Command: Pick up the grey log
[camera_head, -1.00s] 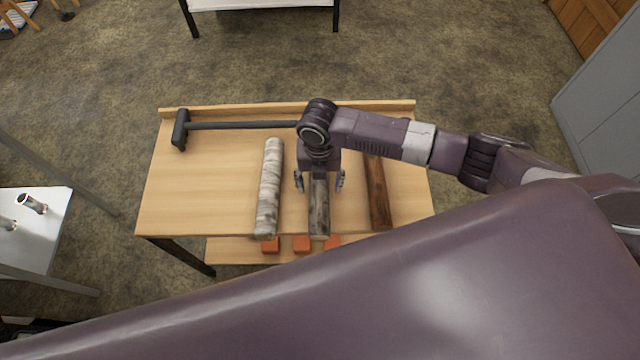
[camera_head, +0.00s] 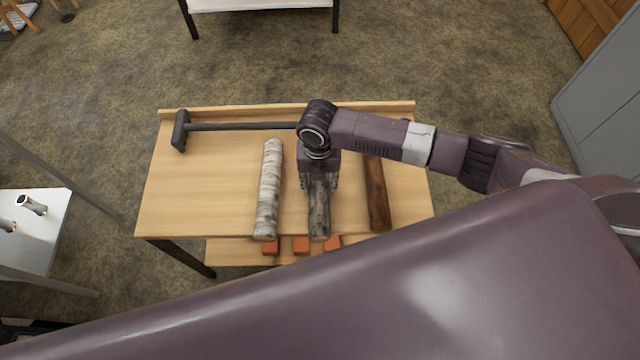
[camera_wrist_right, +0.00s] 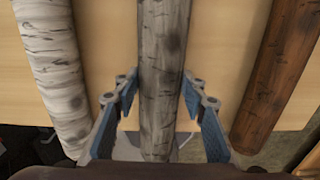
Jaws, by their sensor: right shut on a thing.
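The grey log (camera_head: 319,215) lies on the wooden table between a white birch log and a brown log. My right gripper (camera_head: 319,183) is above it with its fingers closed in on both sides of the log. In the right wrist view the grey log (camera_wrist_right: 162,70) runs between the two blue-padded fingers of the right gripper (camera_wrist_right: 160,100). The log looks to be still at table level. The gripper hides its upper part in the head view. My left gripper is not in view.
The white birch log (camera_head: 269,190) lies to the left and the brown log (camera_head: 377,195) to the right, both close by. A sledgehammer (camera_head: 240,126) lies along the back of the table (camera_head: 200,190). Orange blocks (camera_head: 301,245) sit on a lower shelf. The table's left part is clear.

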